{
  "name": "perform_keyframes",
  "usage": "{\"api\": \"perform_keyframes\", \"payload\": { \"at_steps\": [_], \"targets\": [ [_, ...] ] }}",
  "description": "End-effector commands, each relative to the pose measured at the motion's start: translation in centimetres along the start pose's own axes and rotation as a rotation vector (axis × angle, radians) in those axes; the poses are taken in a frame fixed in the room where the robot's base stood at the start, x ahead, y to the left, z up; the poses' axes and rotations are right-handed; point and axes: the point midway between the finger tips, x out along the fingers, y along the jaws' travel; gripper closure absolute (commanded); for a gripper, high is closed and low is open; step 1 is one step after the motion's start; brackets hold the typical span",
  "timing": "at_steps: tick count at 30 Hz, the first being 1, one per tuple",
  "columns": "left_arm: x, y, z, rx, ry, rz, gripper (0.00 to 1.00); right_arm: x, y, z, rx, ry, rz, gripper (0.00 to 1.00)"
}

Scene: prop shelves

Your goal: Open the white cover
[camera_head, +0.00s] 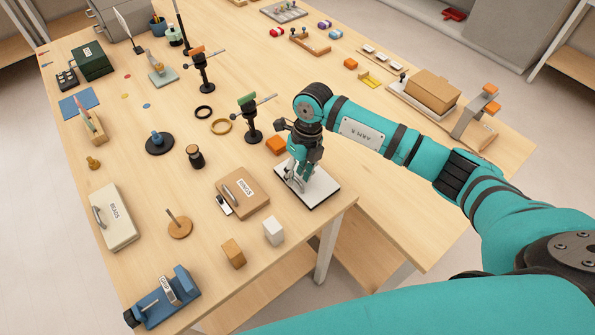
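A flat white cover (318,189) with a dark edge beneath it lies near the table's front right corner. A grey metal handle or fitting shows on its left part, partly hidden by my gripper. My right gripper (298,181) points down over this cover, with its fingers at the fitting. The fingers are too small and overlapped to tell whether they are closed on it. My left gripper is not in view.
A brown box (244,194) with a handle sits just left of the white cover. An orange block (276,145) and a black stand (250,122) are behind it. White (273,231) and tan (233,253) blocks stand in front. A cream box (115,217) lies far left.

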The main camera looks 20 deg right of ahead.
Motion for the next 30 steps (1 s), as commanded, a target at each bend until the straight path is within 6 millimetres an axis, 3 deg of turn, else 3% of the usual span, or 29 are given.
{"api": "perform_keyframes", "payload": {
  "at_steps": [3,10,30],
  "targets": [
    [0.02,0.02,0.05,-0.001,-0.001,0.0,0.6,0.0,0.0,-0.01,0.0,0.0,0.0,0.7],
    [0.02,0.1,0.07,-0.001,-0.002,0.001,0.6,-0.03,0.0,-0.01,0.0,0.0,0.0,1.0],
    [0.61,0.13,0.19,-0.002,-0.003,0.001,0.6,-0.13,0.58,0.27,0.0,-0.001,0.041,1.0]
  ]
}}
